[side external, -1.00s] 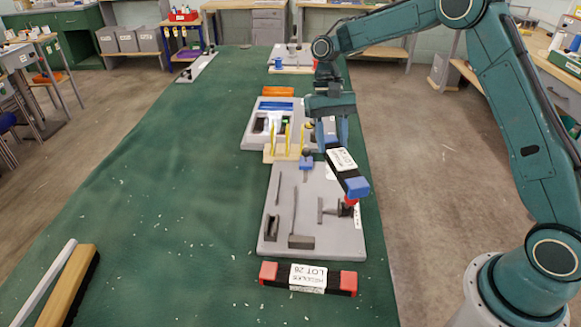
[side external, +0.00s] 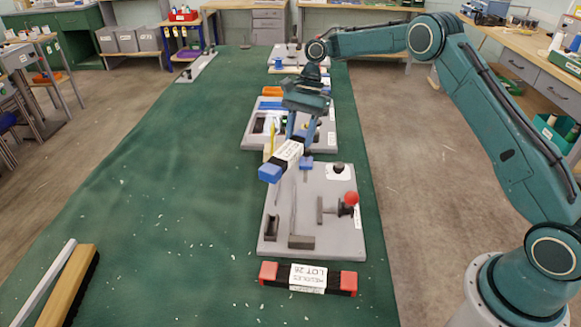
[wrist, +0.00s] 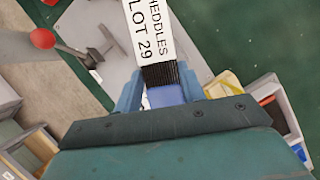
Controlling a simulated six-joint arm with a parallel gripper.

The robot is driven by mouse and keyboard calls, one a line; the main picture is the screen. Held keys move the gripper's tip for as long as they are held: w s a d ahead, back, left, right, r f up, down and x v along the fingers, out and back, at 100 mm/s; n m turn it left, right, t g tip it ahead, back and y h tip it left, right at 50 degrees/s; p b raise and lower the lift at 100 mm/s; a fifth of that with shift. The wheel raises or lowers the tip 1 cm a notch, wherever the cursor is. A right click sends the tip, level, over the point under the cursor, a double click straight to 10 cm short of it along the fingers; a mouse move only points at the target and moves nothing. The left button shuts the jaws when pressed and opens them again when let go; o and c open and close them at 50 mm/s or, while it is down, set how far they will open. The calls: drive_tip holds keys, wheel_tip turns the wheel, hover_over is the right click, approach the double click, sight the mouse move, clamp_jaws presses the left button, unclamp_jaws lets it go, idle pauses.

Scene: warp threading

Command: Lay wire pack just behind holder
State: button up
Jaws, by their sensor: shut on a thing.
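A heddle wire pack (side external: 286,156) with blue ends, a black bundle and a white label is held by my gripper (side external: 298,140). It hangs tilted above the far end of a grey board, its near blue end low to the left. In the wrist view the pack (wrist: 148,32) reads "HEDDLES LOT 29" and sits between the two blue fingers, which are shut on it. A second pack (side external: 308,278), with red ends and marked LOT 26, lies on the green table. I cannot tell which fixture is the holder; a small one with yellow uprights (side external: 268,145) is partly hidden behind the pack.
The grey board (side external: 330,235) carries a red-knobbed lever (side external: 350,199) and slots. Another grey tray (side external: 250,140) with parts stands behind it. A wooden brush (side external: 68,285) lies at the near left. The green table (side external: 160,190) left of the boards is mostly clear.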

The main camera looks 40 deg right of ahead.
drive_tip(key=w+a+f+m+t+h, duration=0.1)
drive_tip(key=w+a+f+m+t, duration=0.1)
drive_tip(key=w+m, duration=0.6)
drive_tip(key=w+a+f+m+t+h, duration=0.1)
drive_tip(key=w+a+f+m+t, duration=0.1)
drive_tip(key=w+m, duration=0.7)
drive_tip(key=shift+a+f+m+t+h, duration=0.35)
drive_tip(key=shift+a+t, duration=0.55)
drive_tip(key=shift+a, duration=0.5)
drive_tip(key=shift+f, duration=3.95)
drive_tip(key=shift+f, duration=0.15)
drive_tip(key=o, duration=1.3)
